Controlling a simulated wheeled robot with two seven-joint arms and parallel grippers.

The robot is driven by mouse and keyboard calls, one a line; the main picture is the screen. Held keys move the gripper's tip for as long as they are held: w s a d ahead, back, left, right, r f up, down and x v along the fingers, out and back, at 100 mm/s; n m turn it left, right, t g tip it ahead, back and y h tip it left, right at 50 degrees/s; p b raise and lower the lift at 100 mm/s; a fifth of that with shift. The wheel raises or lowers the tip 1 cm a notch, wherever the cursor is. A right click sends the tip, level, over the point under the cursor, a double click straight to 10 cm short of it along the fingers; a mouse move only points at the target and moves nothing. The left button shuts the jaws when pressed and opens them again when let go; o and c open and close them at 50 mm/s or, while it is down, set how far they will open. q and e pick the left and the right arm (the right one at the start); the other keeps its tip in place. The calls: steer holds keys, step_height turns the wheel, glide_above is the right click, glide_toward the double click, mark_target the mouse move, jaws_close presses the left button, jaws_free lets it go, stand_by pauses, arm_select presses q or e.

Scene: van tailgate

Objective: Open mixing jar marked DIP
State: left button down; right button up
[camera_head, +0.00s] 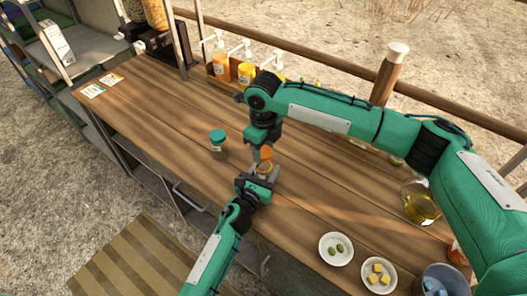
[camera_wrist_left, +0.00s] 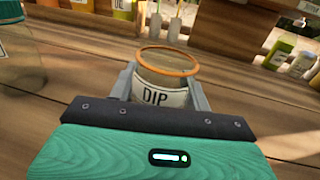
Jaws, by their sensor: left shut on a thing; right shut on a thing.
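The jar marked DIP (camera_wrist_left: 163,95) stands upright between the fingers of my left gripper (camera_wrist_left: 160,90), with its label facing the wrist camera. Its top shows an orange rim, and no lid covers it in the wrist view. In the head view the jar (camera_head: 264,169) is small and partly hidden by my left gripper (camera_head: 260,178), which is shut on it. My right gripper (camera_head: 264,150) points down just above the jar, shut on an orange lid (camera_head: 266,153). The lid looks raised off the jar; the exact gap is hard to tell.
A jar with a teal lid (camera_head: 218,138) stands left of the grippers. Orange and yellow bottles (camera_head: 246,72) sit in a rack at the back. A plate of olives (camera_head: 336,249), a plate of yellow cubes (camera_head: 378,275) and an oil flask (camera_head: 421,203) are at the right.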

step_height(320, 180, up, 2)
arm_select(q)
steer(key=c, duration=0.6)
jaws_free()
